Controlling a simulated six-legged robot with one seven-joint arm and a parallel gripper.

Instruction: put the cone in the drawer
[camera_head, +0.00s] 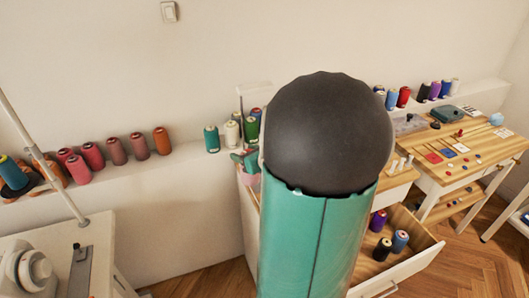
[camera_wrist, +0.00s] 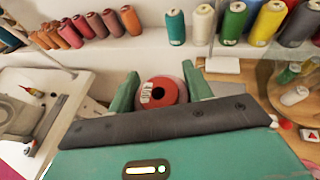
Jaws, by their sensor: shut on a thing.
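A red-orange cone (camera_wrist: 177,84) with a white label sits between the two teal fingers of my gripper (camera_wrist: 161,82) in the wrist view. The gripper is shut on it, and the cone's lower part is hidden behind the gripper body. The open drawer (camera_head: 420,262) is at the lower right of the head view, partly behind my arm. Purple, black and blue cones stand in it.
A wall ledge (camera_head: 190,153) carries rows of coloured cones. A white sewing machine (camera_head: 25,270) stands on a table at lower left. A wooden table (camera_head: 487,147) with small items is at right. Wooden floor (camera_head: 470,265) is open at lower right.

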